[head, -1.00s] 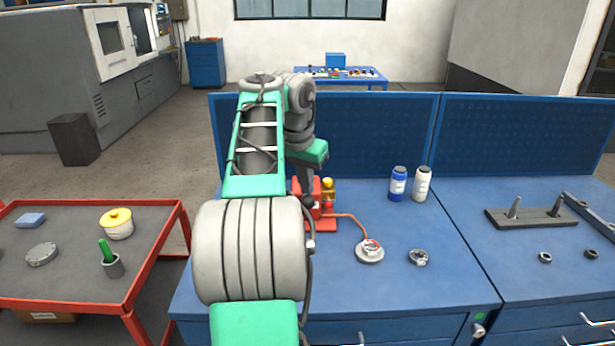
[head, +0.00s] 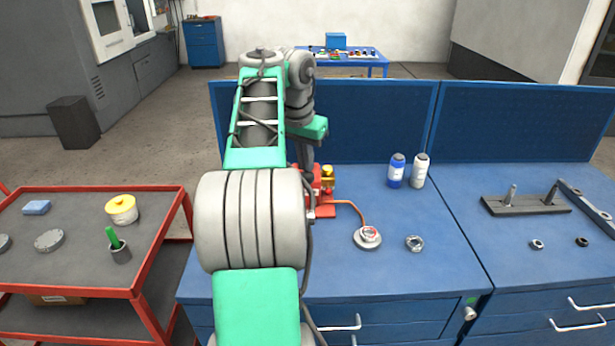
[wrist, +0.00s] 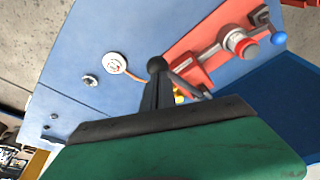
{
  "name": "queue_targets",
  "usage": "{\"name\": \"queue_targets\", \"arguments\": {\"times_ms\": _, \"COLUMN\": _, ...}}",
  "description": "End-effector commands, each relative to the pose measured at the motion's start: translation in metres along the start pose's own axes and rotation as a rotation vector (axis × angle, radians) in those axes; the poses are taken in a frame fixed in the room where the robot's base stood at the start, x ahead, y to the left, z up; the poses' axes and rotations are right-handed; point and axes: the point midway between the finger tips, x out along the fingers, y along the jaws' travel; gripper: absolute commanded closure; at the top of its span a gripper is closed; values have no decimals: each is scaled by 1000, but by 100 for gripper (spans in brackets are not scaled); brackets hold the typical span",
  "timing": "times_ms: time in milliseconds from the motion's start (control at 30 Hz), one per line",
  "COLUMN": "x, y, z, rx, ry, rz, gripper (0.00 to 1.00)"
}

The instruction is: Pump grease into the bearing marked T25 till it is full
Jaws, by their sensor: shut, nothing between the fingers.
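The red grease pump (head: 327,209) stands on the blue bench, partly hidden behind my arm in the head view. It has a brass-coloured part on top. An orange hose runs from it to a pale round fitting (head: 367,238) with a red-marked face, which also shows in the wrist view (wrist: 116,63); no T25 mark is readable. A plain metal ring (head: 414,243) lies to its right. My gripper (wrist: 155,82) is shut and empty, its fingertips at a dark ball knob (wrist: 155,64) beside the pump. I cannot tell whether they touch.
A blue bottle (head: 396,171) and a white bottle (head: 420,171) stand behind the fitting. A blue perforated panel (head: 375,125) closes the bench's back. A red-framed cart (head: 85,275) stands left. The bench front right of my arm is clear.

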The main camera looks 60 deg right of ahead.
Motion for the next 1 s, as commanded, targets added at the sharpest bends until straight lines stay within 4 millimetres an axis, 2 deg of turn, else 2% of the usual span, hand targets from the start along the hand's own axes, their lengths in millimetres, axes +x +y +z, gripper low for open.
{"name": "queue_targets", "arguments": {"times_ms": 33, "x": 11, "y": 1, "z": 3, "rx": -1, "ry": -2, "rz": 3, "gripper": 100}}
{"name": "queue_targets", "arguments": {"times_ms": 100, "x": 18, "y": 1, "z": 6, "rx": -1, "ry": -2, "rz": 3, "gripper": 100}}
{"name": "queue_targets", "arguments": {"times_ms": 733, "x": 70, "y": 6, "z": 28, "rx": -1, "ry": -2, "rz": 3, "gripper": 100}}
{"name": "queue_targets", "arguments": {"times_ms": 1000, "x": 40, "y": 4, "z": 17, "rx": -1, "ry": -2, "rz": 3, "gripper": 100}}
